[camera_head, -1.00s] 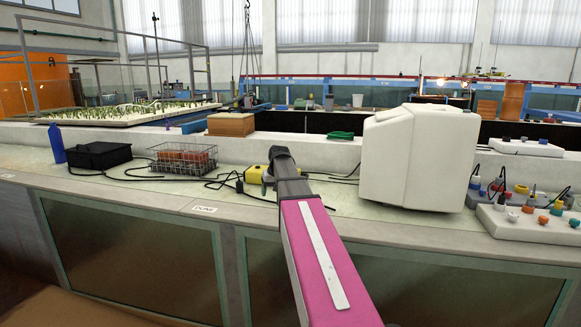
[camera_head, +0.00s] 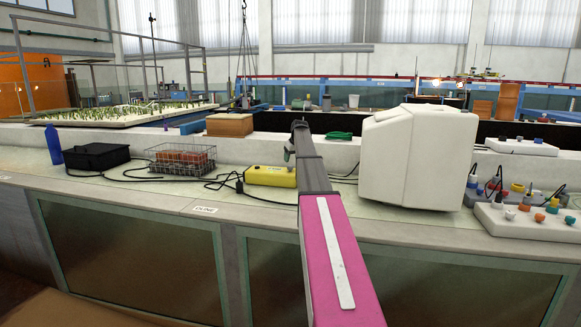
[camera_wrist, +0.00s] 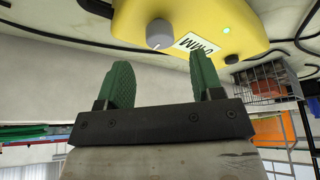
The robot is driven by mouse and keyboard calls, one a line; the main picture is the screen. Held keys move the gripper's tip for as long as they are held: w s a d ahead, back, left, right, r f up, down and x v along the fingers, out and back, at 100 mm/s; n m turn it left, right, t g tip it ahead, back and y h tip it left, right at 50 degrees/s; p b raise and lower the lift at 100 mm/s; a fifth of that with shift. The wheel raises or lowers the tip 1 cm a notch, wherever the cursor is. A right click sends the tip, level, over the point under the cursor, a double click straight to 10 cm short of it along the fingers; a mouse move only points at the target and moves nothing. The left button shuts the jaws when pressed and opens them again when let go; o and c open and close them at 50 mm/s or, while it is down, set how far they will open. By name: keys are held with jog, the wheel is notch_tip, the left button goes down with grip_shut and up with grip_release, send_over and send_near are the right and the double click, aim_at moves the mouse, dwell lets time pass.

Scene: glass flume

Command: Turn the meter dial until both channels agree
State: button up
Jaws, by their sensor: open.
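The yellow meter box (camera_head: 270,176) lies on the counter, left of my arm in the head view. In the wrist view the yellow meter (camera_wrist: 215,22) is at the top, with a grey round dial (camera_wrist: 159,33), a white label (camera_wrist: 195,42) and a lit green lamp (camera_wrist: 227,31). My gripper (camera_wrist: 160,80) is open and empty, its two green fingers apart. The dial appears between the fingers' directions but beyond their tips, with no contact visible. In the head view my gripper (camera_head: 289,152) is small and partly hidden by the arm. The channel readings are not visible.
A wire basket (camera_head: 180,160) and a black box (camera_head: 98,156) stand to the left, with black cables along the counter. A large white casing (camera_head: 415,158) stands to the right. A knobbed panel (camera_head: 525,218) lies at the far right.

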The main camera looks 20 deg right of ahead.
aim_at(290, 166)
jog(key=shift+x, duration=2.6)
jog(key=c, duration=0.9)
